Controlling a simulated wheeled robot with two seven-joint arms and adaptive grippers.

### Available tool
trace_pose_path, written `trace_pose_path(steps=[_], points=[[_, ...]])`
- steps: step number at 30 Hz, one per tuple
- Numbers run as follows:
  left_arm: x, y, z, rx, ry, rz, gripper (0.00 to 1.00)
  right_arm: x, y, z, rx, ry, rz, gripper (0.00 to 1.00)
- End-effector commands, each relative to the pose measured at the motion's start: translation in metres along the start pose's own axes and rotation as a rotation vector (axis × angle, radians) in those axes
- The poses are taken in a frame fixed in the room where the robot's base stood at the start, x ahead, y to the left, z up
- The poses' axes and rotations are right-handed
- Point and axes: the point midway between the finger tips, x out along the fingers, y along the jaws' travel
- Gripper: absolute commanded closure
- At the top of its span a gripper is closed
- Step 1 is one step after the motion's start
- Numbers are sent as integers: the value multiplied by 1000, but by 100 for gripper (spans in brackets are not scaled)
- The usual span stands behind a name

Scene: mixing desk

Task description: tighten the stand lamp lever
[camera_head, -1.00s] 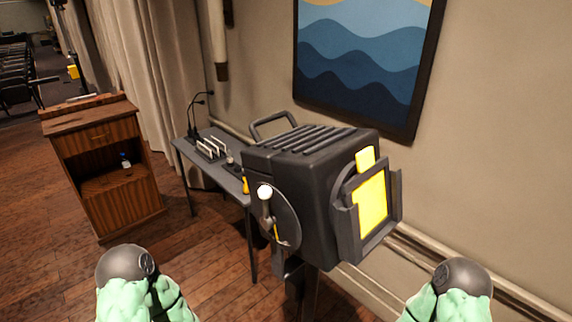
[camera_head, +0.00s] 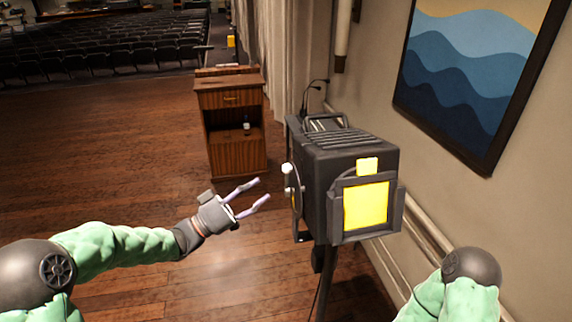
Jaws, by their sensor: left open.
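The stand lamp (camera_head: 350,160) is a black box with a ribbed top and a lit yellow front, on a dark stand (camera_head: 326,285). Its lever (camera_head: 288,180), with a white knob, is on the left side of the housing, seen nearly edge-on. My left gripper (camera_head: 263,192) is open and empty, just left of the lever, its two fingers pointing toward the lamp. A small gap shows between the fingertips and the lever. My right gripper is not in view; only my right arm's upper part shows at the lower right.
A wooden lectern (camera_head: 232,95) with a bottle (camera_head: 246,124) on its shelf stands behind, left of the lamp. A framed wave picture (camera_head: 470,75) hangs on the right wall. Rows of dark seats (camera_head: 95,58) fill the far left. The wooden floor at left is clear.

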Motion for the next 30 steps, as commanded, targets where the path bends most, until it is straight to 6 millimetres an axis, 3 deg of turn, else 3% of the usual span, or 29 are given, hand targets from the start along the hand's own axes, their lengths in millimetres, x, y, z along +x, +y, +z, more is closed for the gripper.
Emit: trace_pose_path(steps=[15, 21, 30], points=[[84, 0, 1, -2, -1, -1, 52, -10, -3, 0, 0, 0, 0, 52], [97, -1, 1, -1, -1, -4, 52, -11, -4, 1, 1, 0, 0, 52], [98, -1, 2, -1, -1, -5, 52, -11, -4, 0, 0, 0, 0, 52]])
